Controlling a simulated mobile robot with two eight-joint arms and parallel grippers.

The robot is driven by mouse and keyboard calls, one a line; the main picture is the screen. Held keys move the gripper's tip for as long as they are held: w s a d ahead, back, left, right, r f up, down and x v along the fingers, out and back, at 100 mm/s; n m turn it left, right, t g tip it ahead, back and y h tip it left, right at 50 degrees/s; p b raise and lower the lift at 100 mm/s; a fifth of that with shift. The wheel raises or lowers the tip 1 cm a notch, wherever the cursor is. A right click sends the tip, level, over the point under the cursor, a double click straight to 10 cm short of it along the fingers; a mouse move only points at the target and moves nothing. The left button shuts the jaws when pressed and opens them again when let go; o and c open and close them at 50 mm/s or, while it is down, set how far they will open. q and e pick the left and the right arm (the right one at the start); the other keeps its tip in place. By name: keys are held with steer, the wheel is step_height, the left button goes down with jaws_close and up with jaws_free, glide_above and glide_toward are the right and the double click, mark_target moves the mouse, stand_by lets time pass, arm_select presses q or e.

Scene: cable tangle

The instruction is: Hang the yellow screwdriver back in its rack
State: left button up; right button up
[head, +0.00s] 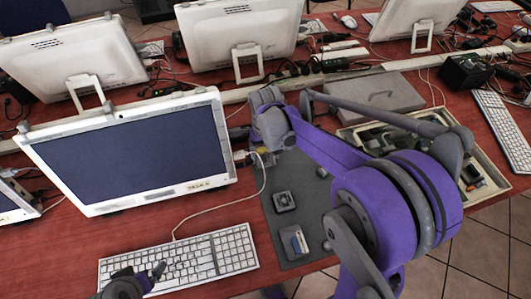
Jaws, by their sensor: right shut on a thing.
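My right gripper (266,142) is over the far left part of the grey mat (297,253), just right of the front monitor's edge. It is shut, and a small yellow bit (262,150) shows at its lower end, which looks like part of the yellow screwdriver. The rest of the screwdriver is hidden by the gripper and arm. I cannot make out the rack. My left gripper (142,272) is low at the bottom left, over the white keyboard (205,256), with its fingers apart and nothing between them.
A white monitor (130,150) stands left of my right gripper, with a white cable beside it. A small dark device (284,201) and a grey-blue box (294,242) lie on the mat. A tool tray (488,193) and a grey case (372,94) are at the right.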

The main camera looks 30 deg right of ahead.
arm_select(q)
steer(key=shift+f, duration=0.1)
arm_select(e)
steer(key=shift+f, duration=0.15)
steer(key=o, duration=1.3)
steer(key=shift+c, duration=0.2)
arm_select(q)
steer(key=shift+r+p, duration=0.65)
steer(key=shift+r, duration=0.1)
arm_select(e)
step_height(320, 180, up, 11)
steer(key=shift+f, duration=0.1)
arm_select(q)
steer(key=r+p, duration=0.2)
steer(key=w+r+p, duration=0.1)
steer(key=r+p, duration=0.1)
steer(key=shift+r, duration=0.4)
arm_select(e)
step_height(320, 180, up, 6)
